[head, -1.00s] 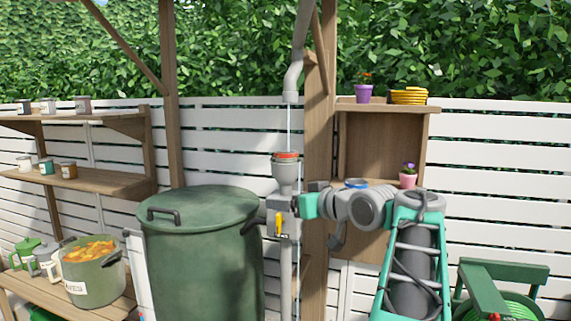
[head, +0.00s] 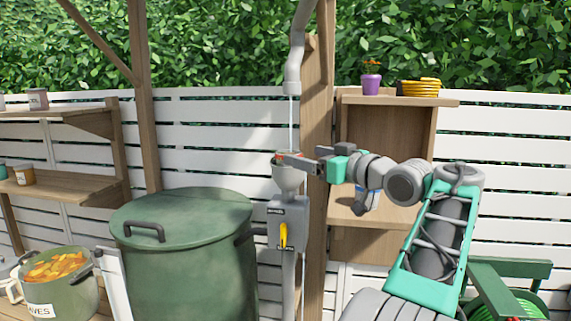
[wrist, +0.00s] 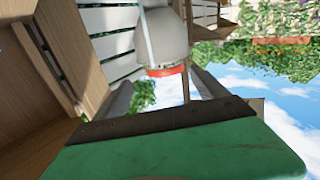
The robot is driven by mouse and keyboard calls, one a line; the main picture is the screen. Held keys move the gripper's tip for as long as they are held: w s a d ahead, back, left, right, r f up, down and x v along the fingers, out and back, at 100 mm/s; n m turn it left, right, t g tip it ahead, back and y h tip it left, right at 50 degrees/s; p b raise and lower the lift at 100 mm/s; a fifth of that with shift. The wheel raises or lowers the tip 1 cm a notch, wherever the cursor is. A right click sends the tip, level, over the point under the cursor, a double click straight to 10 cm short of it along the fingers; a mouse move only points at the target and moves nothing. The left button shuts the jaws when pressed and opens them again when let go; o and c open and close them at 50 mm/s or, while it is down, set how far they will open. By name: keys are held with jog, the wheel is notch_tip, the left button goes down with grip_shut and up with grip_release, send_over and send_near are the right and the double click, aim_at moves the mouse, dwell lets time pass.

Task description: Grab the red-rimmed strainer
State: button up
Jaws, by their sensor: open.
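The red-rimmed strainer (head: 284,155) sits on top of the grey funnel (head: 287,180) beneath the downpipe; only part of its red rim shows. In the wrist view the red rim (wrist: 166,71) lies ahead, between the two fingers. My gripper (head: 300,160) is open at rim height, reaching in from the right, and one finger partly covers the rim in the head view. In the wrist view my gripper's fingers (wrist: 162,80) stand apart on either side of the rim. Whether they touch it I cannot tell.
A thin pale stream runs from the downpipe (head: 294,72) down to the strainer. A wooden post (head: 317,120) stands close behind my gripper. A large lidded green barrel (head: 185,265) is at left, and a wooden shelf (head: 385,95) with a purple pot at right.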

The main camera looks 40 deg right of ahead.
aim_at(288, 152)
jog(key=w, duration=0.2)
jog(key=w+p, duration=0.1)
jog(key=w, duration=0.1)
jog(key=w+a, duration=0.1)
jog(key=w, duration=0.1)
jog(key=shift+w+a+f+p, duration=0.1)
jog(key=shift+w+f+p, duration=0.1)
jog(key=shift+p, duration=0.2)
jog(key=shift+c, duration=0.2)
jog(key=c, duration=1.4)
jog(key=shift+r, duration=0.2)
